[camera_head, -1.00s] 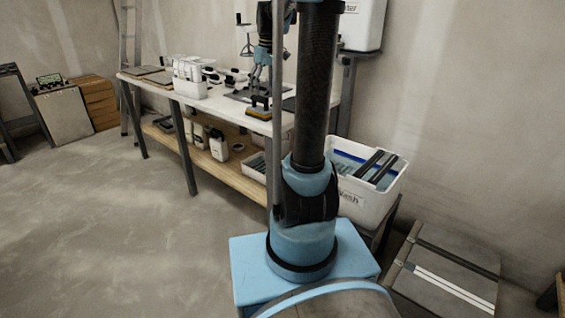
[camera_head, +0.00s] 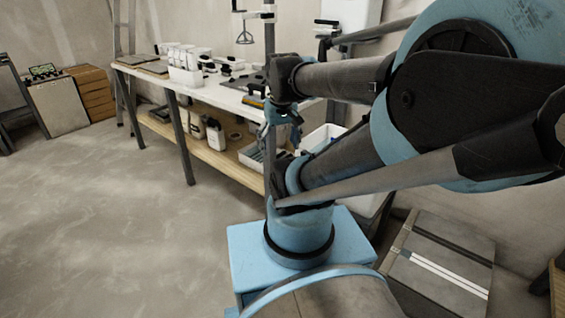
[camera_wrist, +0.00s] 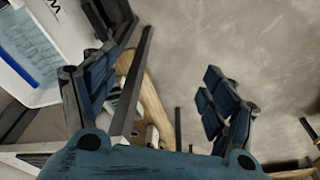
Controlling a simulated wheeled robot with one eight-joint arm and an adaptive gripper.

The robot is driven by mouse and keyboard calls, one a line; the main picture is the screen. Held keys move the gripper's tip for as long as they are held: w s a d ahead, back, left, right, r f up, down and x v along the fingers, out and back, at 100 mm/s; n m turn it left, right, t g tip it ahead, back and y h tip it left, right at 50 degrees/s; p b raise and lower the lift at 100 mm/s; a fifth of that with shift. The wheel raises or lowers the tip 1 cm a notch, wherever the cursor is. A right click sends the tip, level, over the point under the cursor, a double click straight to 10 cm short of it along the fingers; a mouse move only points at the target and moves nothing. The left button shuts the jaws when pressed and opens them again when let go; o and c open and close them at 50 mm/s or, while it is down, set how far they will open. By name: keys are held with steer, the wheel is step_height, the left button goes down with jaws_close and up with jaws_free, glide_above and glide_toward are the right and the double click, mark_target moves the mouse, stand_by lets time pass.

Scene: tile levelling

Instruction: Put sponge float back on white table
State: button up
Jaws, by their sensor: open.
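The white table (camera_head: 208,95) runs along the back wall. What looks like the sponge float (camera_head: 254,100), with a dark top and a yellowish-orange lower edge, rests near the table's front edge, left of my arm. My gripper (camera_head: 267,137) is lower, in front of the table's right part, apart from the float. In the wrist view my gripper (camera_wrist: 160,55) shows two blue fingers spread wide with nothing held between them. The float cannot be made out in the wrist view.
A white wash bin (camera_head: 318,137) stands right of the table, partly hidden by my arm; its rim and blue contents show in the wrist view (camera_wrist: 30,52). White containers (camera_head: 186,75) stand on the table. A wooden shelf (camera_head: 190,137) holds bottles below. The left floor is clear.

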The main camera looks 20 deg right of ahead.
steer(key=s+f+m, duration=0.1)
steer(key=s+f, duration=0.3)
steer(key=shift+d+f, duration=0.2)
steer(key=shift+f, duration=0.1)
stand_by(1.0)
